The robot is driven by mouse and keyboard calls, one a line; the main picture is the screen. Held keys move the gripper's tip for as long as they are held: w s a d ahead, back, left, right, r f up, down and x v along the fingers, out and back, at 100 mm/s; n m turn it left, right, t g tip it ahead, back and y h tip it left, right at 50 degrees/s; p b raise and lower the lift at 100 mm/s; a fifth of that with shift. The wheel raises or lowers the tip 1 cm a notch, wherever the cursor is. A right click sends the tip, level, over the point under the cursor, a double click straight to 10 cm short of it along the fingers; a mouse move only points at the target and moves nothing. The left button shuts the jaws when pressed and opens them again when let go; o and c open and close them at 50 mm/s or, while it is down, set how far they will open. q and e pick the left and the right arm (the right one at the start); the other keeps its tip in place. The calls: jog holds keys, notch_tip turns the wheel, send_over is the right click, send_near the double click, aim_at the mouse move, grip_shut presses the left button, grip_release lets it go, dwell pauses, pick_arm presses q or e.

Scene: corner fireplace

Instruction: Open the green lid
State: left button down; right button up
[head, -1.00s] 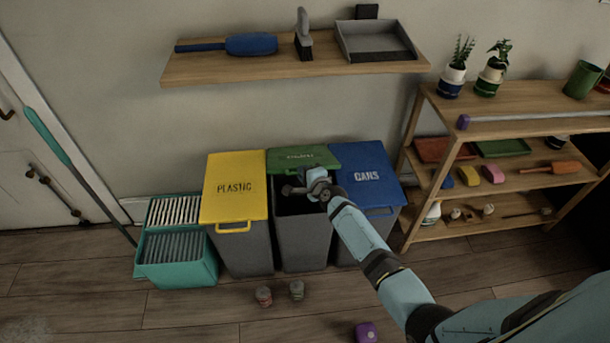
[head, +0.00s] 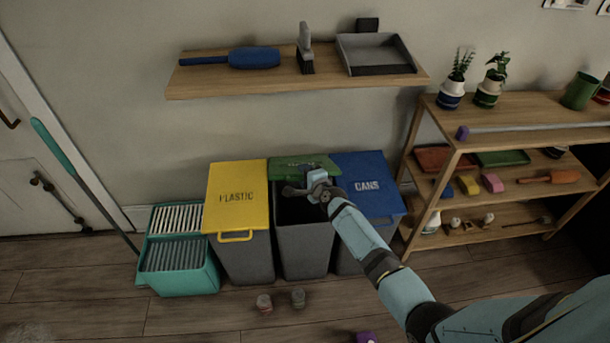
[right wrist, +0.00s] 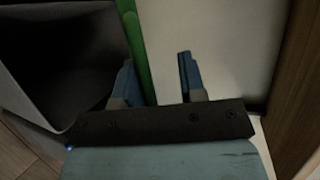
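The green lid (head: 290,165) on the middle bin stands raised at the back, and the dark inside of the grey bin (head: 303,245) shows below it. My right gripper (head: 300,190) is over this bin's opening, just in front of the lid. In the right wrist view the two blue fingers (right wrist: 157,80) are apart. The lid shows there edge-on as a green strip (right wrist: 135,45), close beside the left finger and on its inner side. I cannot tell whether they touch. My left gripper is not in view.
The closed yellow lid (head: 237,190) is on the left and the closed blue lid (head: 367,182) on the right. A teal bucket (head: 180,275) stands further left. A shelf unit (head: 510,142) stands at the right.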

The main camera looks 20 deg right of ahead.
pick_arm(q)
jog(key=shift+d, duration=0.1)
